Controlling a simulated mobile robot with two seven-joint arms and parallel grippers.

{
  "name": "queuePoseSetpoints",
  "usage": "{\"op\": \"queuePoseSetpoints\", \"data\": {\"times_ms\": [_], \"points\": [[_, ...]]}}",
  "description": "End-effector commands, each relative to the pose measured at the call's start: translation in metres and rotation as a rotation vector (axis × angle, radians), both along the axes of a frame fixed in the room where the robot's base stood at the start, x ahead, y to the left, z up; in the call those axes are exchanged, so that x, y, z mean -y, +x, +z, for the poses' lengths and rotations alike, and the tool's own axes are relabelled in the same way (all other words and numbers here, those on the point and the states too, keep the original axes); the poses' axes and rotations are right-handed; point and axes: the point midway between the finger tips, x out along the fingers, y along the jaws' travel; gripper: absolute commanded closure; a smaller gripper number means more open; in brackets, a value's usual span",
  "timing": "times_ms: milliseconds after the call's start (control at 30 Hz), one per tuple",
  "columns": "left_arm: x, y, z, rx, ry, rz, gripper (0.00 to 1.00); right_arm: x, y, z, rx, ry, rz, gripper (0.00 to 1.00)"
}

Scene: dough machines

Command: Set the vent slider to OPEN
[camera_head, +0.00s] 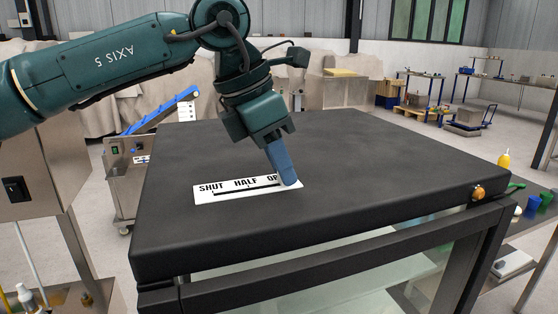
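The vent slider's white label plate (212,196) lies on the dark flat top of the machine. It reads SHUT, HALF and the start of OPEN, with the last letters hidden behind my gripper. A dark slot runs below the words. My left gripper (288,182) points down at the plate's right end, over the OPEN mark. Its blue fingers look like one block from this side, so I cannot tell whether they are open or shut. The slider's knob is not visible; the fingers may hide it. My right gripper is out of view.
The dark machine top (400,180) is otherwise clear. A blue conveyor (160,110) stands behind on the left.

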Motion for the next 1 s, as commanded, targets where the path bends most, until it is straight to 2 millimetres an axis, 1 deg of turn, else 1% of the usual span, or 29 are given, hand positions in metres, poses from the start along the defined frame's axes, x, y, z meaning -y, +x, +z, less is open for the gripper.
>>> {"op": "queuePoseSetpoints", "data": {"times_ms": [33, 300, 533, 633, 767, 1000], "points": [[0.003, 0.001, 0.003, 0.007, -0.012, 0.000, 0.78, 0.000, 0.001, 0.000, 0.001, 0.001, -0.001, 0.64], [0.002, 0.001, 0.001, 0.004, -0.008, -0.001, 0.56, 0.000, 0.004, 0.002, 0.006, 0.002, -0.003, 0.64], [0.001, 0.000, 0.002, 0.003, -0.006, -0.001, 0.56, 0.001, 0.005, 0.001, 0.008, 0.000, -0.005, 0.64], [-0.001, 0.000, 0.007, 0.005, -0.008, 0.001, 0.56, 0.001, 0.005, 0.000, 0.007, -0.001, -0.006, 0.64], [-0.008, -0.003, 0.025, 0.005, -0.010, -0.001, 0.56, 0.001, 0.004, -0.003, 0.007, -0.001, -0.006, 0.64], [-0.027, -0.012, 0.076, 0.005, -0.010, 0.000, 0.56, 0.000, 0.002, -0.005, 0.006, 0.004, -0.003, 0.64]]}}
